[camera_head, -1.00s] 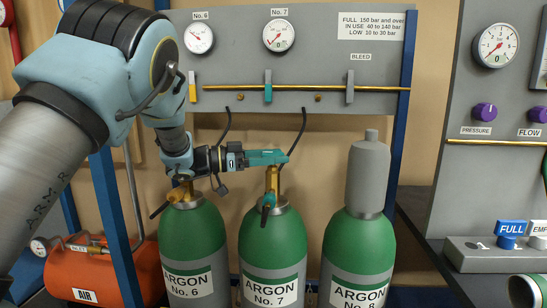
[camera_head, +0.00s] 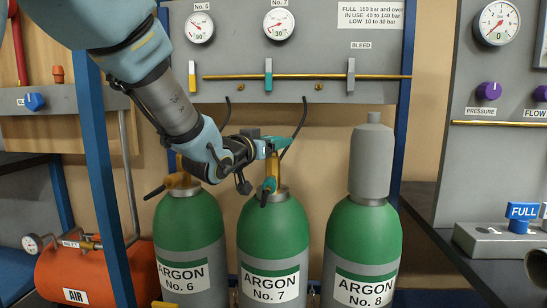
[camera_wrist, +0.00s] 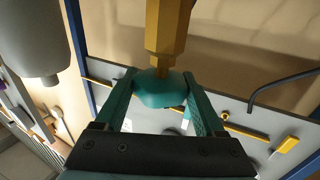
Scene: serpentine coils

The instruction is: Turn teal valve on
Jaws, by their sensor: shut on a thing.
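The teal valve knob (camera_wrist: 160,90) sits on a brass valve body (camera_wrist: 166,30) in the wrist view, between my two teal fingers. My gripper (camera_wrist: 162,98) is shut on this knob, with a finger on each side. In the head view my gripper (camera_head: 276,146) reaches in from the left to the top of the brass valve (camera_head: 271,172) on the green cylinder No. 7 (camera_head: 272,235). The knob itself is mostly hidden by the fingers there. A small teal part (camera_head: 264,197) shows lower on the valve.
Cylinder No. 6 (camera_head: 190,225) and capped cylinder No. 8 (camera_head: 360,235) stand close on either side. Behind is a grey panel with gauge No. 7 (camera_head: 278,24), a teal lever (camera_head: 268,75) and a brass pipe (camera_head: 310,77). A blue post (camera_head: 100,170) stands at left.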

